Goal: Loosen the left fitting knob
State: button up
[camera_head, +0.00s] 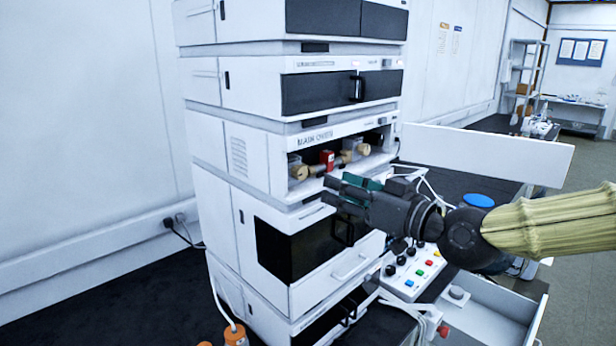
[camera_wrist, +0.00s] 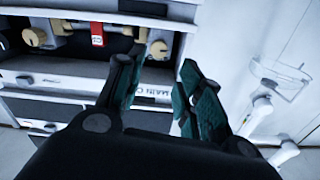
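The left fitting knob (camera_head: 298,171) is a round tan knob at the left end of the open compartment in the white instrument stack. A second tan knob (camera_head: 362,150) sits at the right end, with a red tag (camera_head: 327,157) between them. My gripper (camera_head: 334,190) is in front of the compartment, just below and right of the left knob, apart from it. In the wrist view my gripper (camera_wrist: 157,75) has its dark, green-padded fingers spread with nothing between them. That view appears inverted; the tan knob (camera_wrist: 158,48) beyond the fingertips looks like the left one.
The compartment's white door (camera_head: 490,153) stands open to the right, above and behind my arm. Below my gripper is a control box (camera_head: 412,270) with coloured buttons. An open white drawer (camera_head: 490,310) is at the lower right.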

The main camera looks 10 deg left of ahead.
aim_at(303, 174)
jog(key=p+x, duration=0.3)
jog(key=x, duration=0.6)
jog(key=shift+w+a, duration=0.25)
jog(key=shift+w, duration=0.05)
jog(key=shift+c, duration=0.2)
jog(key=c, duration=0.7)
